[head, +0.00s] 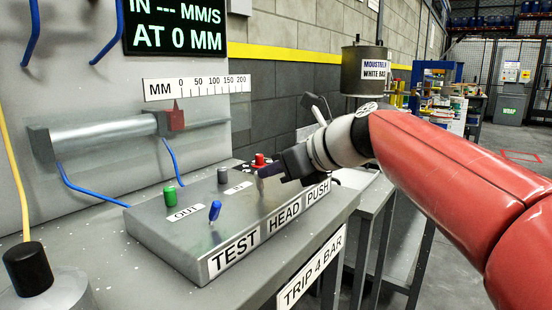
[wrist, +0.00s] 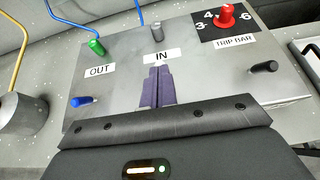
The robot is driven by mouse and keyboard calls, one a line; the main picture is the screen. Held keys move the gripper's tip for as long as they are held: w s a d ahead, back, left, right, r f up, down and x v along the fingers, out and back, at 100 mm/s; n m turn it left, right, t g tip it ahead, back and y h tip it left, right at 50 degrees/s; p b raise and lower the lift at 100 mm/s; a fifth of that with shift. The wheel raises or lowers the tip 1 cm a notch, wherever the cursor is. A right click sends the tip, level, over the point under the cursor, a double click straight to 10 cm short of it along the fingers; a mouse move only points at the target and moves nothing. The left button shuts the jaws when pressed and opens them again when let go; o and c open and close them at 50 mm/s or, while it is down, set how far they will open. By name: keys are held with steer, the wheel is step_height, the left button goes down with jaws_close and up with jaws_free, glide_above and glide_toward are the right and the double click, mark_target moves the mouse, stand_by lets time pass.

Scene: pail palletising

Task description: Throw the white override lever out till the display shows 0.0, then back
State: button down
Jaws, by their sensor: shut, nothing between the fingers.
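The display (head: 174,27) at the top left of the head view reads "IN --- MM/S" and "AT 0 MM"; its top is cut off. My gripper (head: 262,173) is shut and empty over the sloped grey test box (head: 165,225). In the wrist view its dark fingers (wrist: 157,86) lie together just below the IN label (wrist: 162,55). A blue lever (head: 214,210) and a black lever (wrist: 264,67) stand on the box, left and right of the fingers in the wrist view. I see no white lever; my gripper covers part of the box.
A green knob (head: 169,196), a grey knob (head: 223,174) and a red TRIP BAR knob (wrist: 225,16) stand on the box. A cylinder with a red pointer (head: 177,119) near 0 lies behind.

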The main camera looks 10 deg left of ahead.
steer(key=shift+w+a+f, duration=0.1)
steer(key=shift+w+a, duration=0.2)
steer(key=shift+a, duration=0.05)
steer(key=shift+s+d, duration=0.3)
steer(key=shift+r+p, duration=0.95)
steer(key=shift+r, duration=0.05)
steer(key=s+d+r, duration=0.2)
steer(key=d+r, duration=0.4)
steer(key=r, duration=0.5)
steer(key=shift+s+d, duration=0.25)
steer(key=shift+s, duration=0.1)
